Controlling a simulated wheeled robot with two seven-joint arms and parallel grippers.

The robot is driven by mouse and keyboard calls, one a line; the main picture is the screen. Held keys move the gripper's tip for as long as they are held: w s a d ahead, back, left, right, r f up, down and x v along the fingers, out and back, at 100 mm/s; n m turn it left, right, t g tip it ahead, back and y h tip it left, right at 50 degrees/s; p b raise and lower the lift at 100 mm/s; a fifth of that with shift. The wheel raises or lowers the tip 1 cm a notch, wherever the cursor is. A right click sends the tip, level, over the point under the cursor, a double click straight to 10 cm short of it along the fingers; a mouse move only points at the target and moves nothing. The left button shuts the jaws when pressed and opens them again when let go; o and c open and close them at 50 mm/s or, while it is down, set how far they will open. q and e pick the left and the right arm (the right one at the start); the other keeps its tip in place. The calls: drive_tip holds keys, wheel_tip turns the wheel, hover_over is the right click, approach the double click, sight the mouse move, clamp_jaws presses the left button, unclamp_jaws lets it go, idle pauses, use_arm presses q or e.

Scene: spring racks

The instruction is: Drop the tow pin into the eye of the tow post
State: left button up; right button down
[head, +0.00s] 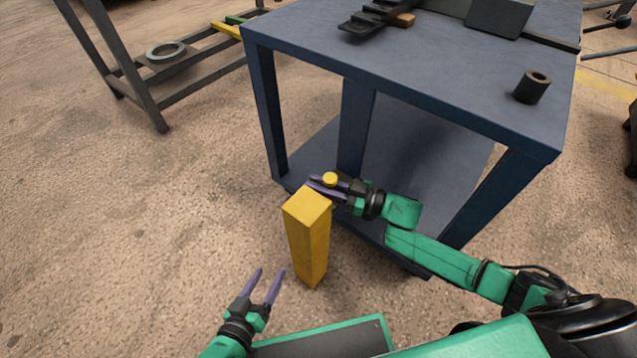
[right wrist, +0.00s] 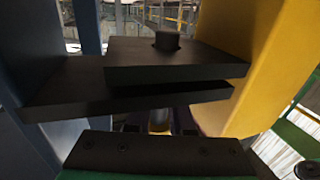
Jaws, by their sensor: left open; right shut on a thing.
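The yellow tow post (head: 307,240) stands upright on the floor in front of the blue table. My right gripper (head: 328,186) is shut on the tow pin (head: 330,178), whose round yellow head shows above the fingers beside the post's top. The pin's lower part is hidden in the head view. The right wrist view shows the post's yellow side (right wrist: 245,60) and dark flat plates (right wrist: 175,65) with a round stub, partly hiding a yellowish cylinder. The eye is not clear, and I cannot tell whether the pin is in it. My left gripper (head: 265,287) is open and empty.
The blue table (head: 430,70) is close behind my right gripper, with legs and a lower shelf. A dark hollow cylinder (head: 532,88) and dark flat parts (head: 375,17) lie on its top. A rack with a ring (head: 165,51) stands back left. The floor at left is clear.

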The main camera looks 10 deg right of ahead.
use_arm(q)
drive_tip(key=shift+f+b, duration=0.55)
drive_tip(key=shift+f, duration=0.1)
use_arm(e)
drive_tip(key=shift+f, duration=0.75)
drive_tip(key=c, duration=1)
unclamp_jaws()
drive_tip(key=shift+o, duration=1.4)
drive_tip(key=shift+s, duration=0.1)
use_arm(q)
drive_tip(key=shift+r, duration=0.1)
use_arm(e)
drive_tip(key=shift+f, duration=0.1)
